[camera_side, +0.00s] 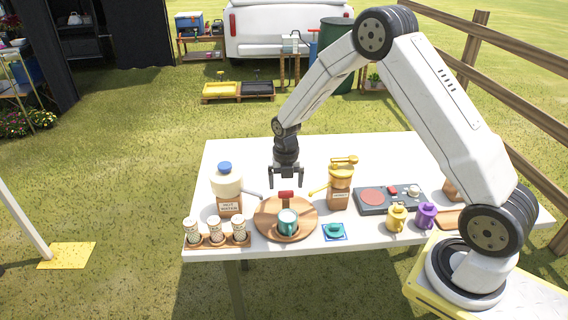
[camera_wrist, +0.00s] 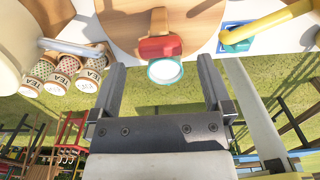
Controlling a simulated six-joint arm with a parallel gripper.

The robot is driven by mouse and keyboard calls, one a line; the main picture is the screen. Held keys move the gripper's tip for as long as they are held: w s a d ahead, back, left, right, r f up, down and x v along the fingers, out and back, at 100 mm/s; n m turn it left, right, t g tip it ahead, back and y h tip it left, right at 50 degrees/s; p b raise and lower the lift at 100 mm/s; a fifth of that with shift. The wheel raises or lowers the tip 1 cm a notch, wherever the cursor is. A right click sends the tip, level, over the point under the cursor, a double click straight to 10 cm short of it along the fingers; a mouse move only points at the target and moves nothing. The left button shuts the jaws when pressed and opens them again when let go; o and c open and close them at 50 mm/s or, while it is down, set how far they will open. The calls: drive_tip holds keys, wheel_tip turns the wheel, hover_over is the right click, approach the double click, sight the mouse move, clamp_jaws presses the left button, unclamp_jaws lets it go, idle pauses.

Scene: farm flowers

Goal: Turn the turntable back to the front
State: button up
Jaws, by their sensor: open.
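The turntable (camera_side: 266,222) is a round wooden disc near the table's front edge. A red handle (camera_side: 286,195) stands up near its back rim. A teal cup (camera_side: 288,222) with whitish contents stands on the disc toward the front. My gripper (camera_side: 286,183) points down with its jaws open and empty, just above the red handle in the side view. In the wrist view, the handle (camera_wrist: 160,47) and the cup's white top (camera_wrist: 165,71) show between and beyond the fingers (camera_wrist: 161,64). I cannot tell whether a finger touches the handle.
A hot water jug (camera_side: 228,190) and a rack of tea tins (camera_side: 216,240) stand left. A honey jar (camera_side: 340,190) is right, beside a teal piece on a blue coaster (camera_side: 335,231). A stove (camera_side: 385,199), yellow cup (camera_side: 397,218) and purple cup (camera_side: 426,216) are farther right. The table's back (camera_side: 250,150) is clear.

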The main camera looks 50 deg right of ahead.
drive_tip(key=shift+r, duration=2.55)
drive_tip(key=s+a+r+m+t, duration=0.1)
drive_tip(key=s+a+m, duration=0.3)
drive_tip(key=s+m, duration=0.5)
drive_tip(key=s+a+r+m+t, duration=0.1)
drive_tip(key=s+a+r+m, duration=0.3)
drive_tip(key=s+m, duration=0.5)
drive_tip(key=m, duration=0.9)
drive_tip(key=shift+s+t, duration=0.25)
drive_tip(key=shift+t, duration=0.05)
